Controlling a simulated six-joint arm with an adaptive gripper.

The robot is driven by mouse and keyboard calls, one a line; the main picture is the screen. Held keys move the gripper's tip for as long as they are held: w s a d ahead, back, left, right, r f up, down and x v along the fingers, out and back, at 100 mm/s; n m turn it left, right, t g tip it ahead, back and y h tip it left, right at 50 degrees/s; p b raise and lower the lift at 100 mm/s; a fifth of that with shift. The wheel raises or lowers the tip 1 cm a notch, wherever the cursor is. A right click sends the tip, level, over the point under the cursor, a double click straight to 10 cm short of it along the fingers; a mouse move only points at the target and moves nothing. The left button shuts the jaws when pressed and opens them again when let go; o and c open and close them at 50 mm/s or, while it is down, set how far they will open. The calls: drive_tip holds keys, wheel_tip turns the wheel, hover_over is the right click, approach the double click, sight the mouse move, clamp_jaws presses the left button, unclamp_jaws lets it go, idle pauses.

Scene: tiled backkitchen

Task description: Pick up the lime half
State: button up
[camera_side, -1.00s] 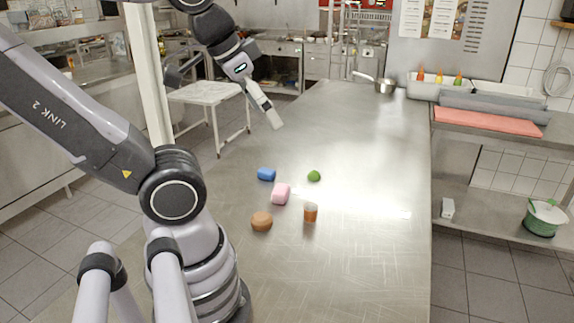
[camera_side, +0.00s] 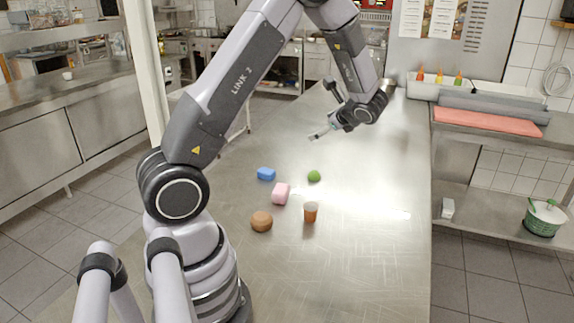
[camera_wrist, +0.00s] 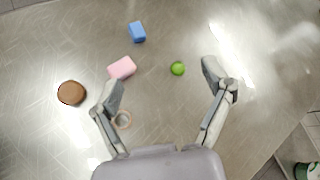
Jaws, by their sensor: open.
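The lime half (camera_side: 314,176) is a small green round piece on the steel table, to the right of the pink and blue blocks. In the wrist view the lime half (camera_wrist: 178,68) lies ahead of and between the two spread fingers. My gripper (camera_side: 322,133) is open and empty, above the table and beyond the lime half in the side view. In the wrist view my gripper (camera_wrist: 164,78) shows both fingers wide apart, touching nothing that I can make out.
The table's right part is clear. A shelf with a red board (camera_side: 487,120) stands at right.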

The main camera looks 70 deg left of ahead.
drive_tip(key=w+a+f+m+t+y, duration=0.1)
drive_tip(key=w+a+f+m+y, duration=0.2)
drive_tip(key=f, duration=0.7)
drive_tip(key=m+t+h, duration=0.1)
drive_tip(key=m+t, duration=0.2)
drive_tip(key=m, duration=0.3)
approach(315, 175)
drive_tip(key=shift+m, duration=0.3)
drive_tip(key=x, duration=0.4)
drive_tip(key=shift+w+a+f, duration=0.1)
drive_tip(key=shift+w+f, duration=0.15)
drive_tip(key=shift+f, duration=0.2)
drive_tip(key=shift+r+x, duration=0.15)
drive_tip(key=shift+x, duration=1.3)
drive_tip(key=shift+r+x, duration=0.1)
drive_tip(key=shift+x, duration=1.35)
drive_tip(key=shift+s+a, duration=0.1)
drive_tip(key=shift+s, duration=0.05)
drive_tip(key=c, duration=1.2)
drive_tip(key=shift+r, duration=0.1)
drive_tip(key=shift+c, duration=0.2)
